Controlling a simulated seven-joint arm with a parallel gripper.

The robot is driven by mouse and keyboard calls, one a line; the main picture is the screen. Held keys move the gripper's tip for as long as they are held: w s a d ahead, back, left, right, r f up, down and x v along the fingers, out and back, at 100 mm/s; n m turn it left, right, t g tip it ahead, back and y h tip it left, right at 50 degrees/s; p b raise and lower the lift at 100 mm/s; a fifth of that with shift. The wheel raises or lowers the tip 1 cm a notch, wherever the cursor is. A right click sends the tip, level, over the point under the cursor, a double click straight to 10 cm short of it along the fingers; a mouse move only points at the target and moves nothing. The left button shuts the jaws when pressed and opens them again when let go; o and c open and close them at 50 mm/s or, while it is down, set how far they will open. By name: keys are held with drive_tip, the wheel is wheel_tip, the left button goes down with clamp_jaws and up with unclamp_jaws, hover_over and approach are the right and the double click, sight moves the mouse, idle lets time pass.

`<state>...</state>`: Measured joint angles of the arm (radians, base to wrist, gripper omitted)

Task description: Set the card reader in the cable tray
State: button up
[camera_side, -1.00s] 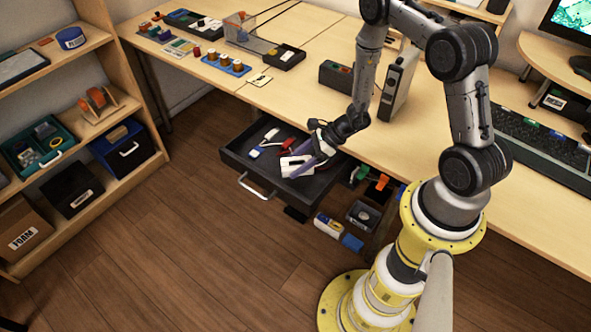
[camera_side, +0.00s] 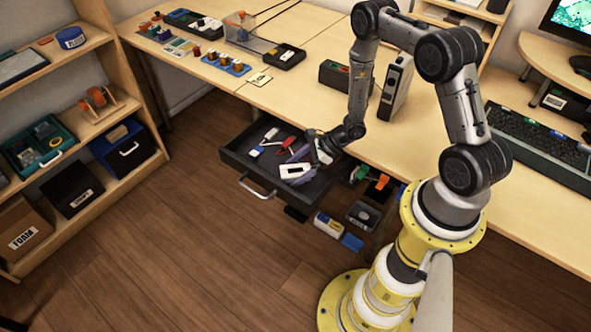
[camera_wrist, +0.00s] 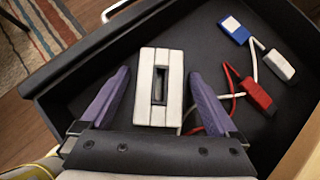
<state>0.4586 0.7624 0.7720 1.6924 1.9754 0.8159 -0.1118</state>
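A white box with a dark slot, which looks like the card reader (camera_wrist: 144,101), lies on the floor of the open black drawer. It also shows in the side view (camera_side: 294,171). My gripper (camera_wrist: 158,75) is open, with a purple finger on each side of the box and a visible gap at both sides. In the side view my gripper (camera_side: 303,158) is down in the right part of the drawer. I cannot tell which container is the cable tray; the drawer (camera_side: 238,158) is one tray-like container in view.
A red connector (camera_wrist: 254,93) and a blue-and-white connector (camera_wrist: 234,31) with cables lie beside the box. The drawer's walls surround the gripper. The desk's middle is mostly clear.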

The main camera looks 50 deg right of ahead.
drive_tip(key=shift+r, duration=0.25)
drive_tip(key=v, duration=1.2)
drive_tip(key=s+a+r+n+g, duration=0.1)
drive_tip(key=a+r+n+g, duration=0.1)
drive_tip(key=a+r+n, duration=0.6)
drive_tip(key=s+a+r+n+g, duration=0.1)
drive_tip(key=a+r+n, duration=0.1)
drive_tip(key=r+n, duration=0.65)
drive_tip(key=s+r+n+t+h, duration=0.2)
drive_tip(key=s+r+n+h, duration=0.4)
drive_tip(key=s+r+n, duration=0.4)
drive_tip(key=s+d+r, duration=0.1)
drive_tip(key=s+r, duration=0.4)
drive_tip(key=shift+r+n, duration=0.2)
drive_tip(key=shift+n, duration=0.05)
